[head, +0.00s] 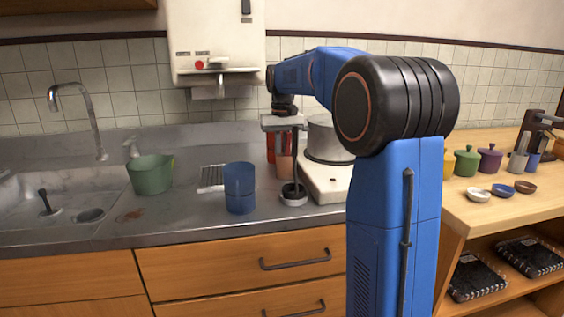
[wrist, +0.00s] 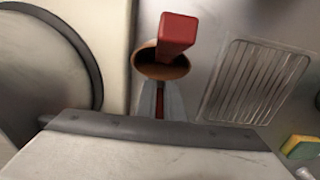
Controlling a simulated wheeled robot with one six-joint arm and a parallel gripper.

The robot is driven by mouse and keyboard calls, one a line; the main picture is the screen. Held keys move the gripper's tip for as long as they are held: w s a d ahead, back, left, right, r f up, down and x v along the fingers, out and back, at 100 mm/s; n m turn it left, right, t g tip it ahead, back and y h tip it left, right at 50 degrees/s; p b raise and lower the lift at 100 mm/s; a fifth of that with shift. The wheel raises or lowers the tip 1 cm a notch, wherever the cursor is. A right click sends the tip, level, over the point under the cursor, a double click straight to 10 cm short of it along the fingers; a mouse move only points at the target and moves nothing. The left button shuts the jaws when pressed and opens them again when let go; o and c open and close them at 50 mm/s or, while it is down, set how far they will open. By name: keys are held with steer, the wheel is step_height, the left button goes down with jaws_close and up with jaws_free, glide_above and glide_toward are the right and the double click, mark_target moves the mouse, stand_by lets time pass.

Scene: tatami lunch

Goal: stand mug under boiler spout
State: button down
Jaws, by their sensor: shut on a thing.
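A small brown mug (head: 284,166) hangs at my gripper (head: 284,150), low over the counter beside the hot plate. In the wrist view the mug's round mouth (wrist: 146,66) lies just past my fingers (wrist: 160,102), which are shut on a thin reddish part of it, seemingly its handle. It looks roughly upright. Whether its base touches the counter is hidden. The white boiler (head: 216,40) is on the wall to the left. Its small spout (head: 216,66) is at the lower front, near a red knob (head: 198,64), away from the mug.
A red object (wrist: 178,32) overlaps the mug's mouth in the wrist view. A black rod on a round base (head: 293,199) stands in front. A pot (head: 325,138) sits on the hot plate (head: 325,184). A blue cup (head: 239,188), green tub (head: 150,174) and drying rack (head: 210,178) are left.

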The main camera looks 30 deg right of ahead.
steer(key=shift+f, duration=0.5)
steer(key=shift+f, duration=0.1)
steer(key=c, duration=1.9)
jaws_free()
steer(key=shift+o, duration=0.2)
